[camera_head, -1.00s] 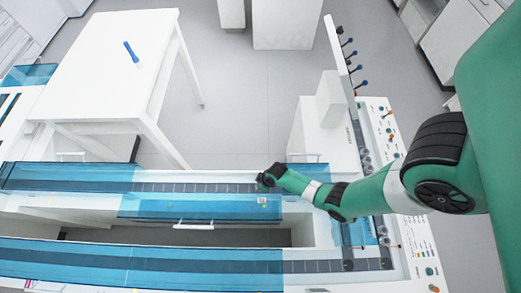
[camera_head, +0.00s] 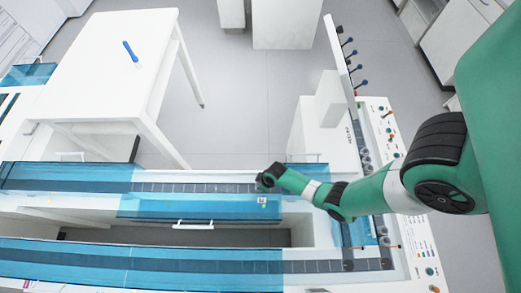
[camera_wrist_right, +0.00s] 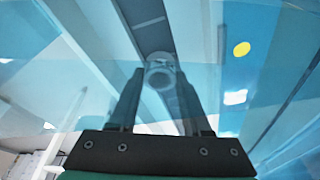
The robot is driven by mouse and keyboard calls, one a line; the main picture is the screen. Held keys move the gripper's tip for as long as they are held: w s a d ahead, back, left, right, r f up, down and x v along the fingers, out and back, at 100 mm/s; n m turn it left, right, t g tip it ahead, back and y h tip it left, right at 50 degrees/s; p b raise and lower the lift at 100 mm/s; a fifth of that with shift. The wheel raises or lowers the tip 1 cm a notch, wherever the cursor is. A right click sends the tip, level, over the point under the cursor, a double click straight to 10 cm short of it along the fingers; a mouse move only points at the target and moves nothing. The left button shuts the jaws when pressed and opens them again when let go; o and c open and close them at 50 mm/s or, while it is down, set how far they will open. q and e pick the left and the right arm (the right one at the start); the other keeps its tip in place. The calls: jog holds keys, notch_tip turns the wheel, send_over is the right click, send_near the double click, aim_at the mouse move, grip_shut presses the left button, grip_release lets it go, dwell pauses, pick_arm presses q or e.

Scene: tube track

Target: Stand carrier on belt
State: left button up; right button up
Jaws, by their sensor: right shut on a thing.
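My right gripper (camera_head: 264,184) is over the right part of the far belt (camera_head: 195,188), a grey segmented track between white rails. In the right wrist view my gripper (camera_wrist_right: 161,82) is shut on a small round grey carrier (camera_wrist_right: 160,74), which sits between the fingertips. The belt (camera_wrist_right: 152,28) runs behind the carrier in that view. I cannot tell whether the carrier touches the belt. In the head view the gripper hides the carrier. My left gripper is not in view.
Translucent blue covers (camera_head: 70,177) lie over the left part of the far belt. A second belt (camera_head: 315,267) runs nearer, with its own blue cover (camera_head: 140,264). A white table (camera_head: 105,65) with a blue tube (camera_head: 130,51) stands at the back left. Control panels line the right.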

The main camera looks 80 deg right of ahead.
jog(key=shift+s+f, duration=0.15)
jog(key=shift+f, duration=0.4)
jog(key=shift+f+b, duration=0.4)
jog(key=shift+b, duration=0.05)
jog(key=shift+f, duration=0.2)
jog(key=o, duration=1)
jog(key=shift+d, duration=0.1)
jog(key=shift+o, duration=0.2)
jog(key=w+p+v, duration=0.1)
jog(key=p+v, duration=1.1)
jog(key=v, duration=0.1)
jog(key=shift+r+g, duration=0.2)
jog(key=shift+g, duration=0.1)
